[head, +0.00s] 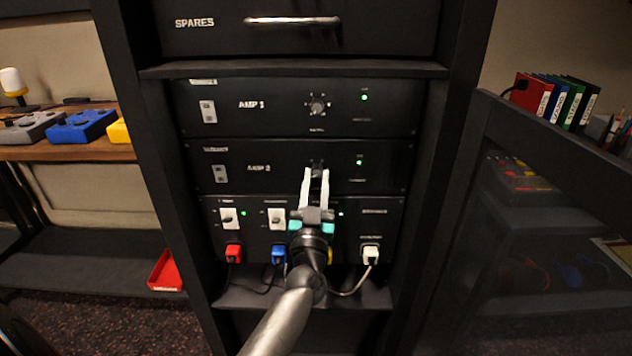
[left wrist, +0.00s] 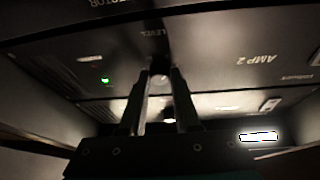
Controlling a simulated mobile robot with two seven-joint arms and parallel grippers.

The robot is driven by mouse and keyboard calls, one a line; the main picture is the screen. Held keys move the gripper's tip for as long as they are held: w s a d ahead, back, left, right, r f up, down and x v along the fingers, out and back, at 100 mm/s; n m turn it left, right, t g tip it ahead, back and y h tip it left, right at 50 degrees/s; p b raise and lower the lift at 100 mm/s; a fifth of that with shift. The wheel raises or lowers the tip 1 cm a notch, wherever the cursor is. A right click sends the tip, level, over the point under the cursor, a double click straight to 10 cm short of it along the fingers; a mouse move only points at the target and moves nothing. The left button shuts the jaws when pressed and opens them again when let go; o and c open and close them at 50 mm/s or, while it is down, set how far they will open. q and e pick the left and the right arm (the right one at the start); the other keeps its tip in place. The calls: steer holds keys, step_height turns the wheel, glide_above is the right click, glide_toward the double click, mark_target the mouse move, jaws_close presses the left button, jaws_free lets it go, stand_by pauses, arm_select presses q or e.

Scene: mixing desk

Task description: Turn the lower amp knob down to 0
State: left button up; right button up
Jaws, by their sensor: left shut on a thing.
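The lower amp, labelled AMP 2 (head: 285,178), is a black panel in the middle of the rack, with a lit green light at its right. Its knob (head: 317,163) is mostly hidden behind my fingers, so its pointer and scale cannot be read. My left gripper (head: 317,173) reaches up from below and is shut on this knob. In the left wrist view the fingertips (left wrist: 160,75) stand on either side of the small round knob (left wrist: 159,68), and the AMP 2 lettering looks upside down. My right gripper is not in view.
The upper amp, AMP 1 (head: 280,105), has a similar knob (head: 317,106) just above. Below is a panel with switches and red (head: 233,253), blue and white plugs with cables close to my arm. An open glass door (head: 520,230) stands at the right.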

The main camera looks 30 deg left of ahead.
arm_select(q)
jaws_close()
steer(key=shift+n+y, duration=0.3)
steer(key=shift+n, duration=0.2)
steer(key=shift+d+n, duration=0.1)
steer(key=shift+n, duration=0.5)
steer(key=shift+n+g+y+p, duration=0.3)
steer(key=shift+n+g+y, duration=0.1)
steer(key=shift+n+y, duration=0.5)
steer(key=shift+n, duration=0.4)
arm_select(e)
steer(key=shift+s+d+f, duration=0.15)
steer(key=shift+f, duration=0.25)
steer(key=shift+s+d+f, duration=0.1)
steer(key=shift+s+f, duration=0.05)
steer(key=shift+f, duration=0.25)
arm_select(q)
steer(key=o, duration=1)
jaws_free()
steer(key=shift+c, duration=0.2)
